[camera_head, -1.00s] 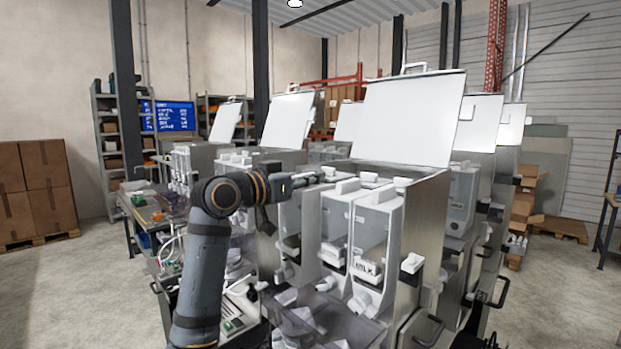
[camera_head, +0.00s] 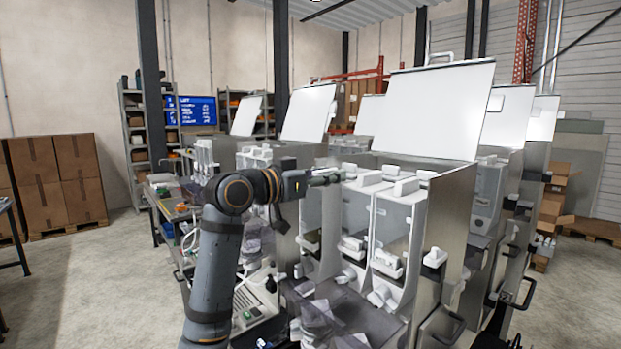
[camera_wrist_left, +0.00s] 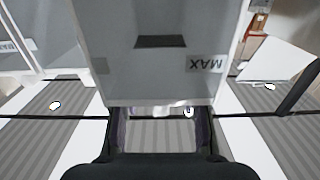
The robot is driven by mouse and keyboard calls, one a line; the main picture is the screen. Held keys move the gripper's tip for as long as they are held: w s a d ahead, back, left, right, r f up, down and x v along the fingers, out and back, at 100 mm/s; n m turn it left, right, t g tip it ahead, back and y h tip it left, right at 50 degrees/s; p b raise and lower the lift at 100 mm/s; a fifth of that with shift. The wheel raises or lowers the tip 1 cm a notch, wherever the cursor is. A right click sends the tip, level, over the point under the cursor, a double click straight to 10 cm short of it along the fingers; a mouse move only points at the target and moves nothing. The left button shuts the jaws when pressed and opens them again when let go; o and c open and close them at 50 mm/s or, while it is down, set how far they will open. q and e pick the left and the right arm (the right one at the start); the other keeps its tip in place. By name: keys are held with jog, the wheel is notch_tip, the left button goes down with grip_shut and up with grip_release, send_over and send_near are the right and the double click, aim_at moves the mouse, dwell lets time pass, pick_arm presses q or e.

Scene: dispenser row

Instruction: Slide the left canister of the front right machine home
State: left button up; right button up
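The front right machine (camera_head: 460,215) has its large white lid (camera_head: 434,112) raised. Pale, see-through canisters with white tops and spouts stand side by side in it; the left one of the two clearest (camera_head: 357,208) is beside the right one (camera_head: 397,222). My left gripper (camera_head: 327,178) is level with the canister tops, at their left. In the left wrist view, a canister wall (camera_wrist_left: 150,72) with an upside-down MAX label fills the upper middle. The left gripper's fingers (camera_wrist_left: 160,132) are apart below its edge; their tips are partly hidden. My right gripper is out of view.
More machines with raised lids stand behind and to the left. Dark trays and white spouts (camera_head: 380,296) stick out below the canisters. Cardboard boxes (camera_head: 55,180) stand at the left, and open floor (camera_head: 110,270) lies before them.

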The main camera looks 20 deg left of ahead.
pick_arm(q)
jog(key=v, duration=1)
jog(key=shift+s, duration=0.2)
